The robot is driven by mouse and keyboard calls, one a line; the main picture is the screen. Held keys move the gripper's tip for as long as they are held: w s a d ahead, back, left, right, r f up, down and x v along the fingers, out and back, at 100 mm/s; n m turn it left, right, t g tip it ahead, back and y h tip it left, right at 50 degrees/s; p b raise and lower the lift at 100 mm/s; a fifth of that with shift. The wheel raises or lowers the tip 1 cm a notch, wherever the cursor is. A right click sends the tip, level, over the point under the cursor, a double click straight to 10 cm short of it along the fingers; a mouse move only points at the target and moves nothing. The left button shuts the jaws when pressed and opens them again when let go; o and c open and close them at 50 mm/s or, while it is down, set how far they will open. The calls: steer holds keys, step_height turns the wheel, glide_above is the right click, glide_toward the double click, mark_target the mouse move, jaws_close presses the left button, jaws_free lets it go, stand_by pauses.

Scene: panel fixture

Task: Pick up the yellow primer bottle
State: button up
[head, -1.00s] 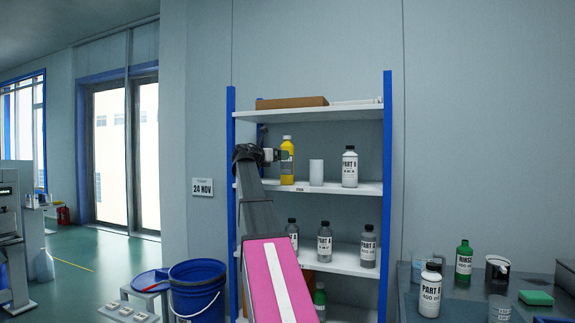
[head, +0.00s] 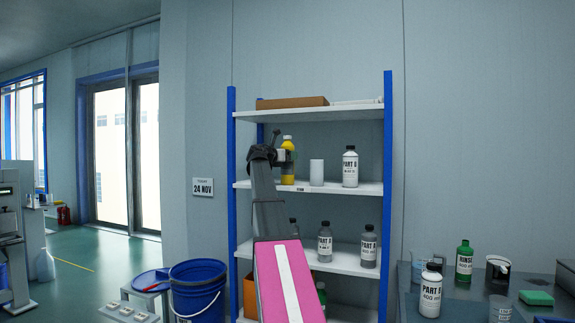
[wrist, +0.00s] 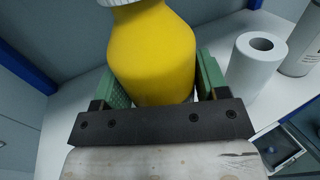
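The yellow primer bottle (head: 287,170) stands upright on the upper-middle shelf (head: 335,188), with a white cap. In the wrist view the yellow bottle (wrist: 152,55) fills the upper middle, between the green fingers of my gripper (wrist: 160,88). The fingers are spread, one on each side of the bottle. The textured inner face of the left finger shows, and the bottle sits close to both fingers. In the head view my gripper (head: 281,155) reaches in from the left and hides part of the bottle. The bottle's base is hidden in the wrist view.
A white cylinder (head: 316,172) stands just right of the yellow bottle, and a PART B bottle (head: 350,168) farther right. A blue shelf post (head: 231,200) is on the left. Grey PART A bottles (head: 325,242) stand one shelf below. A brown box (head: 292,102) lies on the shelf above.

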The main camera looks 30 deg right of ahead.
steer(key=c, duration=0.6)
